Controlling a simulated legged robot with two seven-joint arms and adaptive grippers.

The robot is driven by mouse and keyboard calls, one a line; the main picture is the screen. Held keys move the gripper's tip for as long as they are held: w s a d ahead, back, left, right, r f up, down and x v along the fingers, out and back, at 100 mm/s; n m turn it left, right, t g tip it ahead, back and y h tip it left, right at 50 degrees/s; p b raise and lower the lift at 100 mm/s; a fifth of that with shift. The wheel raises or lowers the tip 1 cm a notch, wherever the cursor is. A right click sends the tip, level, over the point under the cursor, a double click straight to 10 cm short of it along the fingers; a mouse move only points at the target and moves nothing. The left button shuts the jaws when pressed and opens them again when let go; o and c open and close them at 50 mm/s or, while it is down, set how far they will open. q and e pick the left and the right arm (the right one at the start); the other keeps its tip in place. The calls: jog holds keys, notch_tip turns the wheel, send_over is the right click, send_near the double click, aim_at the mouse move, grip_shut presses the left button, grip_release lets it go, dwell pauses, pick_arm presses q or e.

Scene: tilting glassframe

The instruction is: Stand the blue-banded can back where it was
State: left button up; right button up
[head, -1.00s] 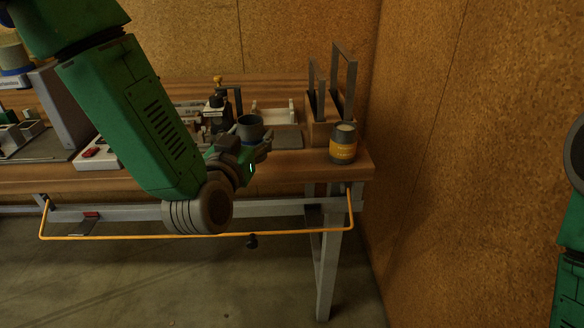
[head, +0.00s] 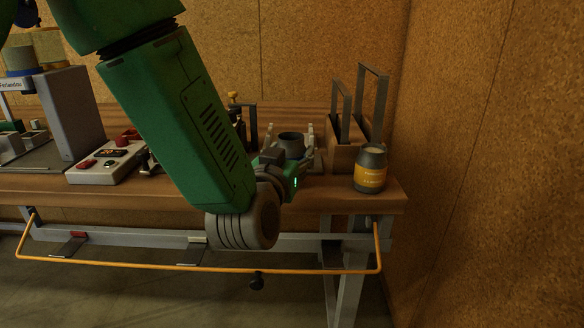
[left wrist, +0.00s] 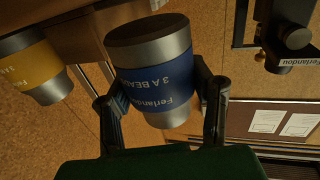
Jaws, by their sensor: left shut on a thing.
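The blue-banded can (left wrist: 155,75) is grey with a dark end and fills the middle of the left wrist view, its lettering upside down there. My left gripper (left wrist: 163,100) is shut on it, one finger on each side of the blue band. In the head view the can (head: 292,143) looks upright between the fingers of my left gripper (head: 290,155), over the right part of the bench near its front. My right gripper is not in view.
A yellow-banded can (head: 370,170) stands at the bench's right front corner; it also shows in the left wrist view (left wrist: 30,68). A wooden holder with grey upright frames (head: 343,155) is behind it. A control box (head: 105,163) is left. An orange rail (head: 180,264) runs below the front edge.

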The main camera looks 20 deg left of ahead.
pick_arm(q)
notch_tip(320, 180, down, 2)
jog(key=shift+f, duration=0.1)
jog(key=shift+d, duration=0.4)
jog(key=o, duration=1.3)
jog(key=shift+a, duration=0.25)
